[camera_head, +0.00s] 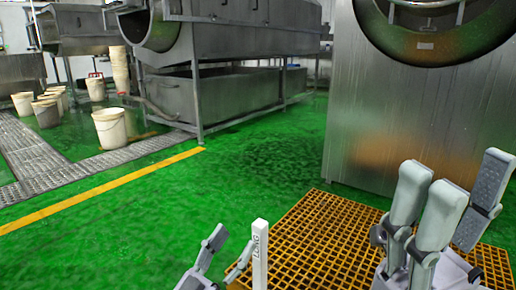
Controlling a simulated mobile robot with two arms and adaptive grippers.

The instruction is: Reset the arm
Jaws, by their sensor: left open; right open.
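My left gripper (231,246) is at the bottom edge, left of centre. Its two grey and white fingers are spread apart, with green floor between them. My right gripper (458,192) is at the lower right, with its fingers pointing up and apart and nothing seen between them. It is in front of the yellow grating and the large steel drum machine (365,125). A slim white upright bar with dark lettering (260,255) shows just right of my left gripper. Its lower end is cut off, and I cannot tell what it is fixed to.
A yellow floor grating (325,225) lies in front of the drum machine. A long steel drum machine (225,45) stands at the back. White buckets (110,128) stand at the left near a grey drain grate (35,155). The green floor in the middle is clear.

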